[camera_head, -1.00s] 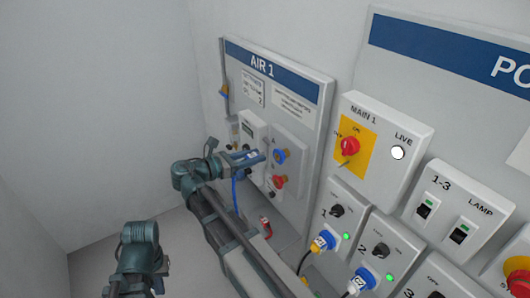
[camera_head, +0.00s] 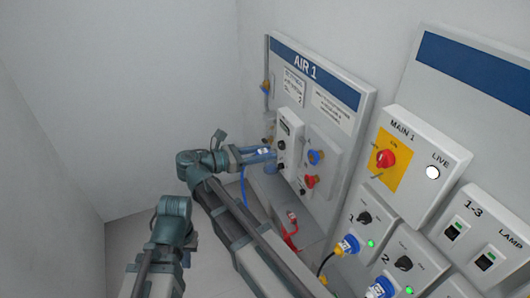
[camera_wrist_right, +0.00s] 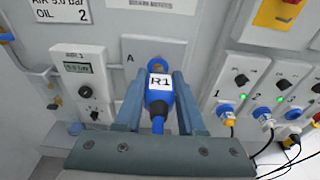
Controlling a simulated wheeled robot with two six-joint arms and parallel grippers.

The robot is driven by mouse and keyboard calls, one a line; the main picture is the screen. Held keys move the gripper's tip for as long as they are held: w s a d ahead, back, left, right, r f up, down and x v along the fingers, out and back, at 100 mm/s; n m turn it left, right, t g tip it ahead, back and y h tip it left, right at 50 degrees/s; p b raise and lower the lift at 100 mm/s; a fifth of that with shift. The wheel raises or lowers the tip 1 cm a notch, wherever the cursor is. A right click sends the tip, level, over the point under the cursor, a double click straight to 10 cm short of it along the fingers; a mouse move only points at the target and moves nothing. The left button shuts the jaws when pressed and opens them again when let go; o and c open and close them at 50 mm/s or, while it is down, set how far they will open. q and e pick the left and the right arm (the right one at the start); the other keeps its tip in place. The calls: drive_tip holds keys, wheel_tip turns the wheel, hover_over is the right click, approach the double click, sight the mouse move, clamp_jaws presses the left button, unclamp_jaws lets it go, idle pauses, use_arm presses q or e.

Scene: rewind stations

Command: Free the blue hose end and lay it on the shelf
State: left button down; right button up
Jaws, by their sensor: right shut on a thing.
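My right gripper (camera_head: 262,155) is shut on the blue hose end (camera_wrist_right: 160,85), which carries a white R1 label in the right wrist view. The blue hose (camera_head: 243,188) hangs down from it. The hose end is held in front of the AIR 1 panel (camera_head: 345,108), apart from the blue socket (camera_head: 316,157). A grey ledge (camera_head: 268,190), perhaps the shelf, shows below the panel, partly behind my arm. My left arm is at the lower left; its gripper fingers do not show.
A red socket (camera_head: 311,181) sits below the blue one, and a red hose end (camera_head: 292,218) is low by the panel. The MAIN 1 box (camera_head: 425,150) and blue power plugs (camera_head: 346,245) are to the right. Free room lies left of the panel.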

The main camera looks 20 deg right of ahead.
clamp_jaws()
drive_tip(key=shift+s+a, duration=0.1)
drive_tip(key=shift+a, duration=1.5)
idle(0.4)
